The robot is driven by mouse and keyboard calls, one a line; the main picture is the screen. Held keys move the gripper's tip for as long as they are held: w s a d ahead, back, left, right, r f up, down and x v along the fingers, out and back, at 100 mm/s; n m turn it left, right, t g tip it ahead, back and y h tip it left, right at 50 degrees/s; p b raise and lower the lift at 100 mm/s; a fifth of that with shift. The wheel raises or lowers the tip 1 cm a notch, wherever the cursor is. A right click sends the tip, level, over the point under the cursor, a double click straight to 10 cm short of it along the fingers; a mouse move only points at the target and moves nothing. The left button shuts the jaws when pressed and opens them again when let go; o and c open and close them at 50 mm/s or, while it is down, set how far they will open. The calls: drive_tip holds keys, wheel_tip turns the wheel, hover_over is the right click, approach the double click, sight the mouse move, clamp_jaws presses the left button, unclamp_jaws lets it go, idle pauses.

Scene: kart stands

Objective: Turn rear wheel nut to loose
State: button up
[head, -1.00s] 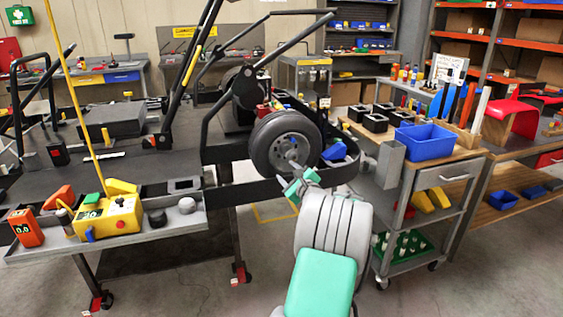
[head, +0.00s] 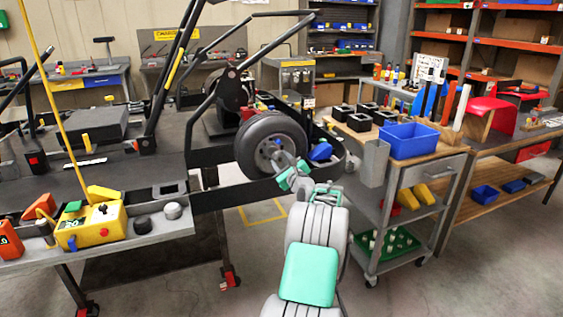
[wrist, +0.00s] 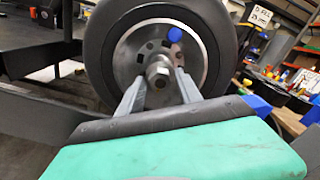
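The rear wheel (head: 270,143) is a black tyre with a grey rim, mounted on the kart at the stand's right end. In the wrist view the wheel (wrist: 103,50) fills the upper middle, and its metal hub nut (wrist: 158,72) sticks out at the centre. A blue round spot (wrist: 175,34) shows on the rim above the nut. My gripper (wrist: 160,88) is open, with one finger on each side of the nut. I cannot tell whether the fingers touch it. In the head view my gripper (head: 285,168) is in front of the hub, which it partly hides.
A wheeled cart with a blue bin (head: 409,139) stands close on the right of my arm. A grey tray with a yellow box (head: 92,226) is at the left front. A blue object (head: 320,151) sits just right of the wheel. Open floor lies below.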

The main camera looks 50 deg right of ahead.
clamp_jaws()
